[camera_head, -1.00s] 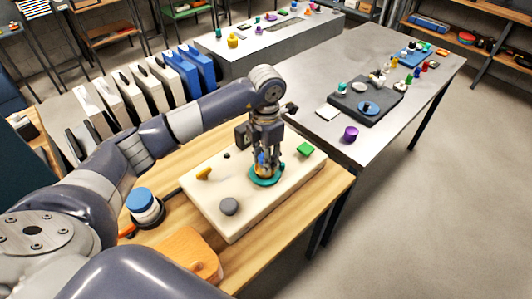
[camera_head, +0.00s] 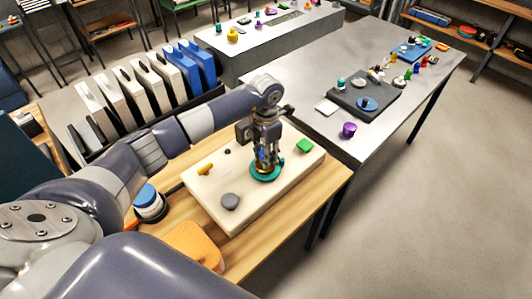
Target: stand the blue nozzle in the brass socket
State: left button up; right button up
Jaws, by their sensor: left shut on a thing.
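My left gripper (camera_head: 265,165) points straight down over a teal round base (camera_head: 277,175) on the cream board. It is shut on the blue nozzle (camera_head: 262,155), of which only a small blue part shows between the fingers. The brass socket cannot be clearly made out; the fingers cover the middle of the teal base. I cannot tell whether the nozzle is inside a socket or just above it. My right gripper is not in view.
A blue-topped jar (camera_head: 148,202) and an orange item (camera_head: 192,245) lie nearer. A metal table (camera_head: 300,90) stands beyond.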

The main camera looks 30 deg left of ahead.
pick_arm(q)
jog(key=shift+f, duration=0.25)
jog(key=o, duration=1.1)
jog(key=shift+r, duration=0.1)
jog(key=shift+r, duration=0.25)
jog(key=shift+w+r, duration=0.1)
jog(key=shift+r, duration=0.25)
notch_tip(320, 180, up, 10)
jog(key=b, duration=0.3)
jog(key=shift+r, duration=0.7)
